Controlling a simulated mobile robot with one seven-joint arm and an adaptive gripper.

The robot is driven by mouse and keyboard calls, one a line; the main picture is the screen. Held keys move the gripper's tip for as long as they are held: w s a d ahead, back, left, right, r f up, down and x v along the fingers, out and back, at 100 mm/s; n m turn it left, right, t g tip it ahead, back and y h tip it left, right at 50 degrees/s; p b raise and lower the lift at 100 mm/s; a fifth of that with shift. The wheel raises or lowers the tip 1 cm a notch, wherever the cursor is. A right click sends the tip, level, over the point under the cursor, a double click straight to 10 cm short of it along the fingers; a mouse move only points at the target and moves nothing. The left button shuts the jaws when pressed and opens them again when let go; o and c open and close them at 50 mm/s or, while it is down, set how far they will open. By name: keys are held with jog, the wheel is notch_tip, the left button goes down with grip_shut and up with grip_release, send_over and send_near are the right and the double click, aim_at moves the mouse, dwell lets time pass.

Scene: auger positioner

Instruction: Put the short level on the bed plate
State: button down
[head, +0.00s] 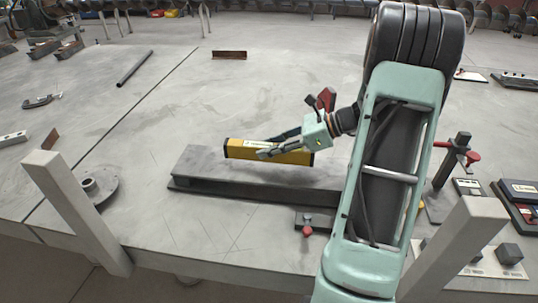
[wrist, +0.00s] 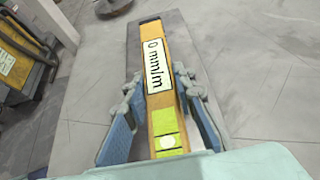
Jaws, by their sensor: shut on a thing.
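The short level (head: 236,149) is a yellow bar with dark ends; in the wrist view it (wrist: 152,35) carries a white "0 mm/m" label and a green vial. My gripper (head: 266,149) is shut on it, with a finger on each long side in the wrist view (wrist: 157,85). The bed plate (head: 200,165) is a long grey slab directly beneath the level, and its surface shows in the wrist view (wrist: 95,65). The level lies roughly along the plate's length. I cannot tell whether it touches the plate. My arm covers the plate's right end in the head view.
A round flange (head: 103,188) stands left of the plate, near a grey post (head: 75,210). A small red-knobbed clamp (head: 307,224) sits in front of the plate. A clamp with a red handle (head: 458,155) stands at the right. The table behind the plate is mostly clear.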

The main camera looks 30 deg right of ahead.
notch_tip(320, 180, down, 2)
jog(key=shift+f, duration=0.2)
jog(key=shift+s, duration=0.1)
jog(key=c, duration=1.6)
grip_release()
jog(key=shift+f, duration=0.1)
jog(key=shift+d+r, duration=0.1)
jog(key=shift+r, duration=0.1)
jog(key=p+v, duration=0.1)
jog(key=v, duration=1)
jog(key=shift+s+d+r, duration=0.15)
jog(key=shift+s+d, duration=0.1)
